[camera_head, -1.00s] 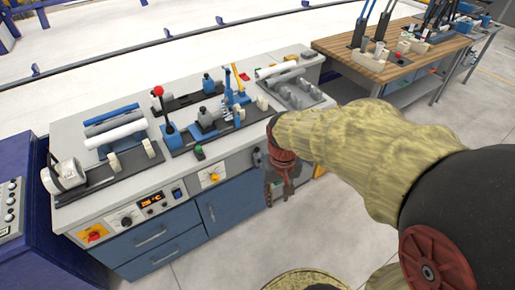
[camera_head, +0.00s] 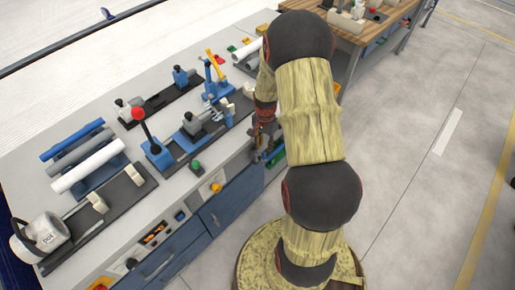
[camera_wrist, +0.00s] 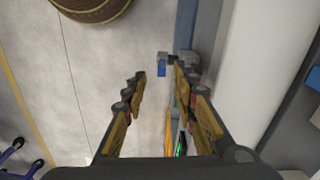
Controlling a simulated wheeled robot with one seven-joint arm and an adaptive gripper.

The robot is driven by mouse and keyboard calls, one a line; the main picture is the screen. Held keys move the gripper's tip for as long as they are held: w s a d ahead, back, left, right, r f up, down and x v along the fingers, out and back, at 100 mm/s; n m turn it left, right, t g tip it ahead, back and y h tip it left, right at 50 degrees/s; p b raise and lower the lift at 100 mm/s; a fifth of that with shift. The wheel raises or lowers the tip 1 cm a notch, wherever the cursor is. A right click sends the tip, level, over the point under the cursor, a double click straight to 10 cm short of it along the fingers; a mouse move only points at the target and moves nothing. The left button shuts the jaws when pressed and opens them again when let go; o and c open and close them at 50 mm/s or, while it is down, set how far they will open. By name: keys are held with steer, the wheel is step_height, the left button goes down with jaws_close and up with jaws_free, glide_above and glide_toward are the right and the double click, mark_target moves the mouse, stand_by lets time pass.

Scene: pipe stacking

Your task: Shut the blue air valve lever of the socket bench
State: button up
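In the wrist view a small blue lever (camera_wrist: 162,71) hangs from a grey fitting (camera_wrist: 176,58) on the side of the bench. It shows between and just beyond the fingertips of my gripper (camera_wrist: 160,80), nearer the right finger. My gripper is open with nothing between its fingers, and I cannot tell whether a finger touches the lever. In the head view my gripper (camera_head: 263,143) is beside the front face of the socket bench (camera_head: 232,160), partly hidden by my arm. I cannot make out the lever in that view.
The bench top holds a red-knobbed lever (camera_head: 139,114), blue clamps, and grey and white pipes (camera_head: 88,165). Blue drawers (camera_head: 172,262) are on its front. A wooden table (camera_head: 360,30) stands beyond my arm. The floor (camera_head: 420,150) to the right is clear.

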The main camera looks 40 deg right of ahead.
mark_target(264, 152)
steer(key=shift+d+r+m, duration=0.1)
steer(key=shift+d+m, duration=0.1)
steer(key=shift+m, duration=0.3)
steer(key=shift+w+f, duration=0.15)
steer(key=shift+f, duration=0.05)
step_height(264, 152, down, 8)
steer(key=shift+r+b, duration=0.25)
steer(key=shift+b, duration=0.95)
steer(key=c, duration=0.3)
steer(key=c, duration=0.4)
jaws_close()
